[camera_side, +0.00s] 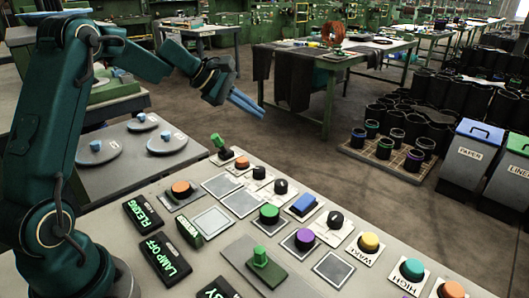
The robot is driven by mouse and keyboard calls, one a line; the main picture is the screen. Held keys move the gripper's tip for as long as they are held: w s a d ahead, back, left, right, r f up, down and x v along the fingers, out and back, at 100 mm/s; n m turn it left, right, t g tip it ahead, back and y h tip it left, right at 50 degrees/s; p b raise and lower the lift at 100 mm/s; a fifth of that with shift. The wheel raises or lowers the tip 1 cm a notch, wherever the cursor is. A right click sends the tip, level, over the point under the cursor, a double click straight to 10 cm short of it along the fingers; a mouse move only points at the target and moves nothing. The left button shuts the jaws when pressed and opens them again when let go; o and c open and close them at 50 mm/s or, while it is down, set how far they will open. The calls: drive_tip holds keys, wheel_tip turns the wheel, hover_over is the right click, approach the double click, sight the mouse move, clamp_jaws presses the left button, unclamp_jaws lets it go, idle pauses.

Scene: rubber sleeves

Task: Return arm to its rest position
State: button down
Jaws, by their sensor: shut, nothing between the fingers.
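My gripper (246,104) is in the upper middle of the side view, above and behind the control panel (215,260). Its two blue fingers lie close together, shut, with nothing seen between them. The fingers point down and to the right. My arm rises at the left and bends over toward the right, with the gripper held clear of the panel and touching nothing.
The panel carries several coloured buttons, black knobs, lit labels and a green lever (260,256). Grey discs with blue knobs (167,143) lie on a table at left. A worktable (335,58), black sleeves and bins (473,152) stand farther back. Open floor lies behind the panel.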

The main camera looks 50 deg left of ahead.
drive_tip(key=s+d+r+m+g, duration=0.1)
drive_tip(key=s+d+r+m, duration=0.35)
drive_tip(key=s+d, duration=0.3)
drive_tip(key=s+d+r+m+g, duration=0.1)
drive_tip(key=s+d+r+m, duration=0.2)
drive_tip(key=s+d+m, duration=0.4)
drive_tip(key=s+a+f+m+y, duration=0.1)
drive_tip(key=s+f+m+y, duration=0.1)
drive_tip(key=s+f+m, duration=0.2)
drive_tip(key=s+f+m+g+y, duration=0.1)
drive_tip(key=s+f+m, duration=0.3)
drive_tip(key=s, duration=0.5)
drive_tip(key=shift+s+a+y, duration=0.3)
drive_tip(key=shift+a+y, duration=0.1)
drive_tip(key=shift+y, duration=0.2)
